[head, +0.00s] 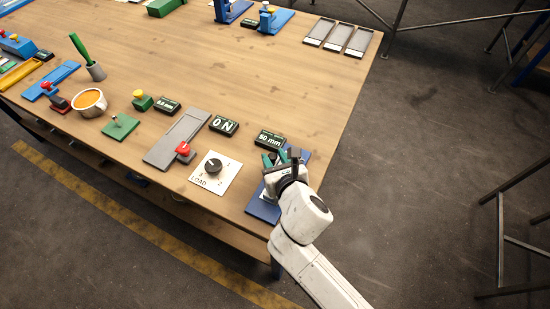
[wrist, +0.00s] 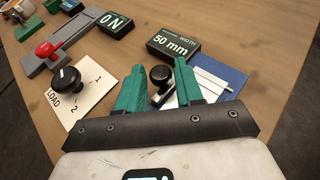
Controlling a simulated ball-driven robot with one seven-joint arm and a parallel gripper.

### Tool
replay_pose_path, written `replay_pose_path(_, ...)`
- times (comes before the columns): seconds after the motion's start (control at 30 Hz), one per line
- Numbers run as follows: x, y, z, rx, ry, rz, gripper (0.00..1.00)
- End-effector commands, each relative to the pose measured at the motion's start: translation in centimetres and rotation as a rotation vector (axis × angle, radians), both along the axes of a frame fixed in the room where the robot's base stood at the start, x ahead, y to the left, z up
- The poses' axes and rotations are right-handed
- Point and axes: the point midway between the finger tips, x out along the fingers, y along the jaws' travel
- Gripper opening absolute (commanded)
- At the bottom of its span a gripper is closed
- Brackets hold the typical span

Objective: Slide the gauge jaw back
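The width gauge is a blue plate (head: 262,209) at the table's near right edge, and it also shows in the wrist view (wrist: 230,75). A pale metal strip (wrist: 213,83) lies on it. A round black knob (wrist: 160,75) on a metal part, seemingly the gauge jaw, stands on the plate. My gripper (wrist: 158,82) has teal fingers, one on each side of the knob, with gaps showing. In the head view my gripper (head: 284,157) is over the plate and hides most of the gauge. A black display (wrist: 174,45) behind it reads 50 mm, labelled WIDTH.
A white LOAD dial (head: 214,172) sits to the left of the gauge. Beyond it are a 0 N display (head: 223,125) and a grey slide with a red knob (head: 178,140). The table's right edge is close to my gripper. Bare wood lies behind the displays.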

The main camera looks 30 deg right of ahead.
Motion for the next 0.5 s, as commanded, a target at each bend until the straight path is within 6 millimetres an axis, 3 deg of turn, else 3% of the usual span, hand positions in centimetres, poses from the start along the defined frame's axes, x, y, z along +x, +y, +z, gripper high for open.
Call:
replay_pose_path(0.37,-0.03,0.01,0.01,0.0,0.0,0.0,0.0)
replay_pose_path(0.5,-0.03,0.01,0.01,0.0,0.0,0.0,0.0)
